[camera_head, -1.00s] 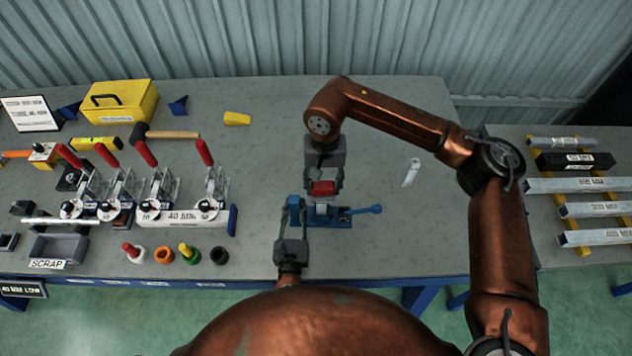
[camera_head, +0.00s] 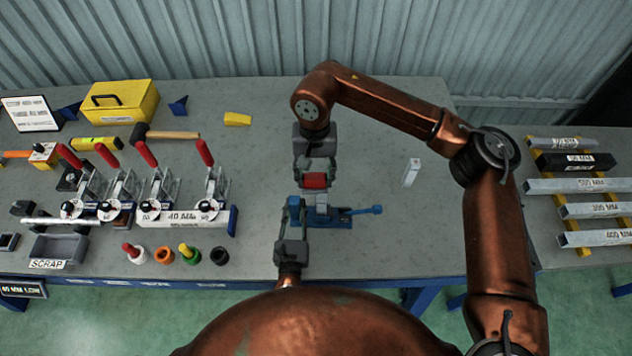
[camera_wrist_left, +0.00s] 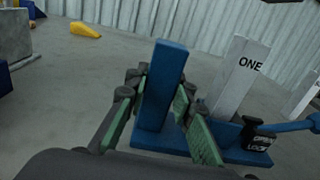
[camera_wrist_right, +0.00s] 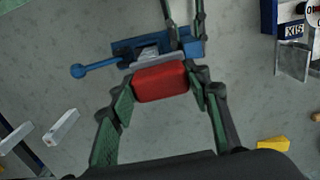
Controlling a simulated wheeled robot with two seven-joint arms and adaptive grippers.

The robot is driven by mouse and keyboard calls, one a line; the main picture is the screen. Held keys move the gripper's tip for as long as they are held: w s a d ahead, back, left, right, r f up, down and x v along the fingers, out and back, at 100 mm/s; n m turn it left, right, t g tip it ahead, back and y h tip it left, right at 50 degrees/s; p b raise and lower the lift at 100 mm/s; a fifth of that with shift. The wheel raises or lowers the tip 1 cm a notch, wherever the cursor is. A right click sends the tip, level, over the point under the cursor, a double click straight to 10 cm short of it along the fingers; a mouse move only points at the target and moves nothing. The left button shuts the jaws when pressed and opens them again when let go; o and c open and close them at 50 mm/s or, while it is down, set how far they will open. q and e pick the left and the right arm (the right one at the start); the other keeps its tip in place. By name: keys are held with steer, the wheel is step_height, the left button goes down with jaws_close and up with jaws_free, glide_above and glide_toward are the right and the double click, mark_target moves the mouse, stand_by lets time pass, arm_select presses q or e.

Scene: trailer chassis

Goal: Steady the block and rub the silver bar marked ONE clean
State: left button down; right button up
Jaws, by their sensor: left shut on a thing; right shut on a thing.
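The silver bar marked ONE (camera_wrist_left: 244,75) stands upright at the blue block in the left wrist view, its lettering clear. The blue block (camera_head: 345,212) sits on the bench in the head view, with a blue handle to the right. My left gripper (camera_head: 294,203) is shut on its upright blue post (camera_wrist_left: 162,85), left of the bar. My right gripper (camera_head: 316,174) is shut on a red pad (camera_head: 315,181); the pad shows between the fingers in the right wrist view (camera_wrist_right: 161,83). The pad is near the block's far side. I cannot tell whether it touches the bar.
Red-handled clamps (camera_head: 160,195), a yellow case (camera_head: 121,101), a hammer (camera_head: 170,135) and a scrap tray (camera_head: 58,248) fill the left side. The bench between block and pale piece is clear.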

steer(key=shift+r, duration=2.15)
arm_select(q)
steer(key=c, duration=1.3)
jaws_free()
steer(key=shift+s+a+p, duration=0.2)
steer(key=shift+s+p, duration=0.35)
steer(key=shift+s, duration=3.35)
arm_select(e)
steer(key=shift+s+r, duration=0.1)
steer(key=shift+r, duration=0.55)
arm_select(q)
steer(key=shift+s, duration=0.1)
steer(key=shift+o, duration=0.4)
